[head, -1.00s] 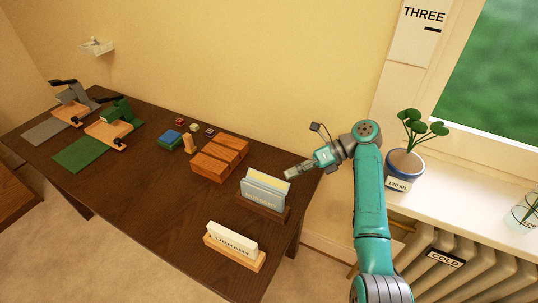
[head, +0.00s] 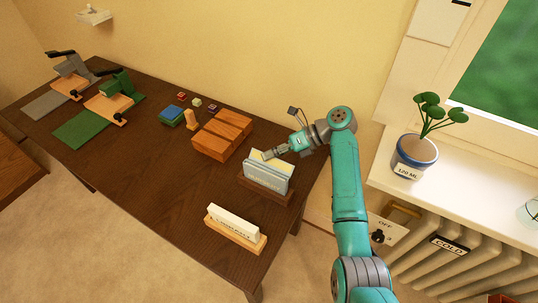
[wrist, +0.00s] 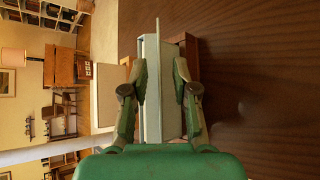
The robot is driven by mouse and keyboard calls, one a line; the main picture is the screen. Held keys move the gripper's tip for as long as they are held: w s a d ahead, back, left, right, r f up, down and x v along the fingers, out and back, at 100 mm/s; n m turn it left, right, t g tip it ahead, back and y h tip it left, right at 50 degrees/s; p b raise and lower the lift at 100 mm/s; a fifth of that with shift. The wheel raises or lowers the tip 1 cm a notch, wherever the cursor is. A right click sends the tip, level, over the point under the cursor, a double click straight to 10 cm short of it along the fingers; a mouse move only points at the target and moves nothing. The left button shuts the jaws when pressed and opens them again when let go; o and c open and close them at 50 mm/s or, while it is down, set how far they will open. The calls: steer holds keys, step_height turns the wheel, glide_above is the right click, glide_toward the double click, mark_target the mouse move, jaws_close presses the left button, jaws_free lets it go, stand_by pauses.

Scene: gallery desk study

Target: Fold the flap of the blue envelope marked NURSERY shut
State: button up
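The blue envelope (head: 268,180) marked NURSERY stands upright in a dark wooden holder (head: 262,193) near the desk's right end; its lettering is blurred now. A pale cream strip, seemingly its raised flap (head: 284,163), shows along the top. In the wrist view the envelope (wrist: 152,110) is seen nearly end-on, with a thin sheet (wrist: 158,32) sticking out past it. My gripper (head: 266,156) is at the envelope's top edge, by the flap. In the wrist view its fingers (wrist: 160,68) are apart, either side of the envelope in the picture; contact cannot be told.
A white LIBRARY envelope (head: 232,223) stands in a wooden holder in front. Wooden blocks (head: 222,135) lie behind left, with small coloured blocks beyond. Two clamp-like devices (head: 117,88) stand far left. A potted plant (head: 415,153) is on the sill at right. The desk's front left is clear.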

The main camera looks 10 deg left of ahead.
steer(key=shift+s+a+f, duration=0.2)
steer(key=shift+a+f, duration=0.1)
steer(key=shift+a, duration=0.2)
jaws_close()
